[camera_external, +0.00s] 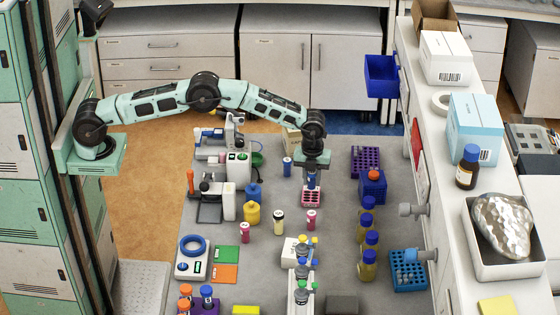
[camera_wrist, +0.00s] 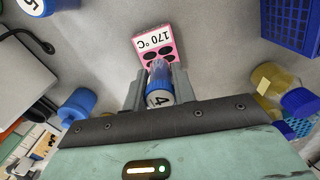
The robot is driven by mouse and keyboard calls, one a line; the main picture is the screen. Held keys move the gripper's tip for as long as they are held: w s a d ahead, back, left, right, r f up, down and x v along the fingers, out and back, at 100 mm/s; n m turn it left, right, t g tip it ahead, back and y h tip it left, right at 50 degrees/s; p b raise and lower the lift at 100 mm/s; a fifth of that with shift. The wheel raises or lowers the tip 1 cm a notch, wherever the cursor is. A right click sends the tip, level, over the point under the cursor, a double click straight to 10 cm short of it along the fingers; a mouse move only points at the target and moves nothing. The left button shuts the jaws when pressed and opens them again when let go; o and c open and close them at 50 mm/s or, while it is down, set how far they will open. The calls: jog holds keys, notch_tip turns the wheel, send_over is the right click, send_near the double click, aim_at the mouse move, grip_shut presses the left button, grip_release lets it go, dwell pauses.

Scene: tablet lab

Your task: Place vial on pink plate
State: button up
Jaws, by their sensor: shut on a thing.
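My gripper (camera_external: 312,172) is shut on a blue vial (camera_external: 311,181) whose white top is marked "4". The vial (camera_wrist: 158,84) sits between the two grey fingers (camera_wrist: 158,92) in the wrist view. The pink plate (camera_external: 312,197) stands on the grey table directly below the vial. The vial's lower end overlaps the near part of the plate there. I cannot tell whether it touches the plate or is in a hole.
Another blue vial (camera_external: 287,166) stands left of my gripper. A purple rack (camera_external: 365,160) and a blue rack (camera_external: 372,188) are at right. Yellow bottles with blue caps (camera_external: 367,222) line the right side. A yellow bottle (camera_external: 252,214) and pink vials (camera_external: 311,220) stand nearby.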

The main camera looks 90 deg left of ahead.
jog(key=shift+f, duration=1.2)
jog(key=shift+f, duration=0.2)
jog(key=o, duration=1)
jog(key=shift+r, duration=0.15)
